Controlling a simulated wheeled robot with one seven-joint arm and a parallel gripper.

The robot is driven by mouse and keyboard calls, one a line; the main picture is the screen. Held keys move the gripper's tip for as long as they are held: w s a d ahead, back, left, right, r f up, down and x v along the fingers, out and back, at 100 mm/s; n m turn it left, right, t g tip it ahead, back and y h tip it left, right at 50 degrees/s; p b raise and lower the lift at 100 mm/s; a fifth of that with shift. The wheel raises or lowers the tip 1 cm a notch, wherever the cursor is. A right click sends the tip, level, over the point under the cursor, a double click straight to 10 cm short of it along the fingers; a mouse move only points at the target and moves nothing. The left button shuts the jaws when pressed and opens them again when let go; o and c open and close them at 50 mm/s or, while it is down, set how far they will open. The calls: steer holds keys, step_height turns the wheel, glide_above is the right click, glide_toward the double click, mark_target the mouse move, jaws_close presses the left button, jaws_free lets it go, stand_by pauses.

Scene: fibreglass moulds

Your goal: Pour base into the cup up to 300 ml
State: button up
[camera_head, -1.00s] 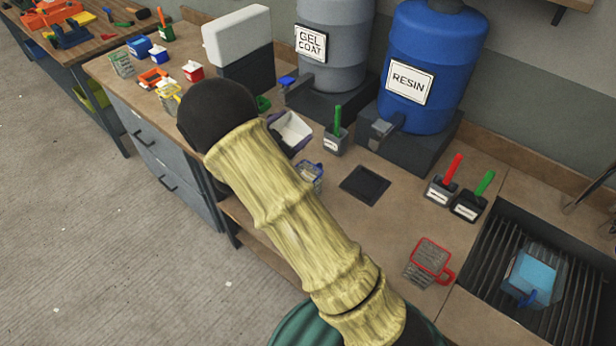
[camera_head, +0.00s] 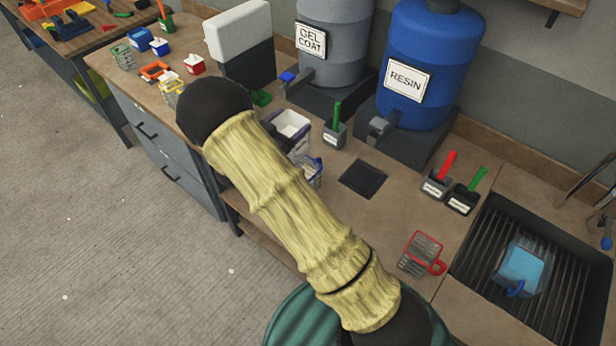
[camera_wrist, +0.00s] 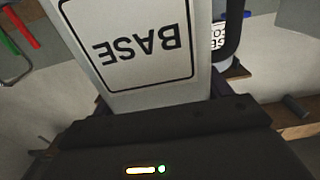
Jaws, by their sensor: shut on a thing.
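A pale container labelled BASE (camera_wrist: 140,50) fills the upper middle of the wrist view, its label upside down. My gripper (camera_wrist: 165,106) is shut on it, with dark purple finger edges at its sides. In the head view a white open-topped container (camera_head: 291,123) with purple beside it, just past my arm's dark end, looks like the same one. A clear measuring cup with blue trim (camera_head: 314,172) stands just below it, partly hidden by my arm. A red-trimmed clear cup (camera_head: 421,254) stands near the front edge. Which cup is meant, and any fill level, I cannot tell.
A grey GEL COAT drum (camera_head: 332,45) and a blue RESIN drum (camera_head: 430,65) stand at the back. A black square pad (camera_head: 363,179) lies mid-counter. Small tool holders (camera_head: 437,184) stand right, beside a sink (camera_head: 550,290). A white-and-black box (camera_head: 240,45) stands left.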

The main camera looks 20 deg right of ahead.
steer(key=shift+r, duration=0.1)
step_height(320, 180, up, 4)
steer(key=shift+p, duration=1.2)
